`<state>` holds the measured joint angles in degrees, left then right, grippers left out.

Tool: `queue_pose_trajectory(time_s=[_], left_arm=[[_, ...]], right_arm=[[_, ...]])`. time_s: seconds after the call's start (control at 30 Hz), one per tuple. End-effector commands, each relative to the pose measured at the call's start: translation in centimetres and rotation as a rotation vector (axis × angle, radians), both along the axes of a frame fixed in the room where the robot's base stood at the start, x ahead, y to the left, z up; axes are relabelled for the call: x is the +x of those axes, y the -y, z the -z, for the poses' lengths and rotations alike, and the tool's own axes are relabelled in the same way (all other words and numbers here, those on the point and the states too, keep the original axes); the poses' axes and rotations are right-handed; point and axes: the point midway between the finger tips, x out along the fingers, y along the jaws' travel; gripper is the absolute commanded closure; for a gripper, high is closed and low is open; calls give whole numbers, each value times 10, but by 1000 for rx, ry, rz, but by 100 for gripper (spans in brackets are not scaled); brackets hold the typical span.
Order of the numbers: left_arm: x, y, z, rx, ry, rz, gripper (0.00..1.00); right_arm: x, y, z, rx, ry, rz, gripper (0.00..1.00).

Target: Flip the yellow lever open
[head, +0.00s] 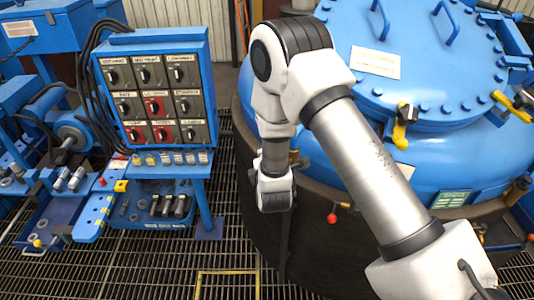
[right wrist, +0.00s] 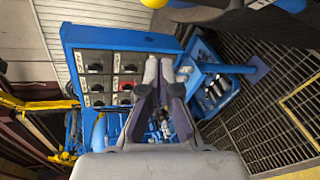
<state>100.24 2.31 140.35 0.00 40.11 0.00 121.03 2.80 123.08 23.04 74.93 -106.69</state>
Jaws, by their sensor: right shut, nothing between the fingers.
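Two yellow levers show on the furnace lid rim in the head view: one (head: 400,130) sits at the front of the lid, and another (head: 513,101) is at the right edge. A yellow part (right wrist: 260,3) is cut off at the top of the right wrist view; I cannot tell if it is a lever. My right gripper (right wrist: 159,70) is shut and empty, its fingers pointing toward the blue control panel. In the head view my right arm reaches across the furnace, its wrist hanging left of the lever; its fingers are hard to make out there. My left gripper is not in view.
The blue round furnace (head: 440,155) with a bolted lid (head: 430,60) fills the right. A control panel (head: 155,85) with rotary switches stands at left, on a blue stand with cables. A red ball knob (head: 332,218) is on the furnace side. Grating floor (head: 140,260) is open between them.

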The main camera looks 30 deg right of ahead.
Motion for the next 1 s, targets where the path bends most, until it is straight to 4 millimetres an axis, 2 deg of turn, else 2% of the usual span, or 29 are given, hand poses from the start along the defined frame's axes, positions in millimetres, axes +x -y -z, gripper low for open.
queue_pose_trajectory(time_s=[0.03, 0.2, 0.3, 0.43, 0.83, 1.0], left_arm=[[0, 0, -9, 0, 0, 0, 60], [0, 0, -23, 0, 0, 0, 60], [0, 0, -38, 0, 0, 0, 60], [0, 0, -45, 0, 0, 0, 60], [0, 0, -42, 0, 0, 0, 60], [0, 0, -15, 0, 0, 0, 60]], right_arm=[[9, 5, -1, 2, 1, 4, 100], [41, 21, 10, 1, 1, 2, 100], [25, 35, 0, 3, -3, 4, 100], [17, 44, -2, 1, -3, 1, 100], [14, 47, 1, 2, 4, 0, 100], [15, 49, 8, 40, 124, 3, 100]])
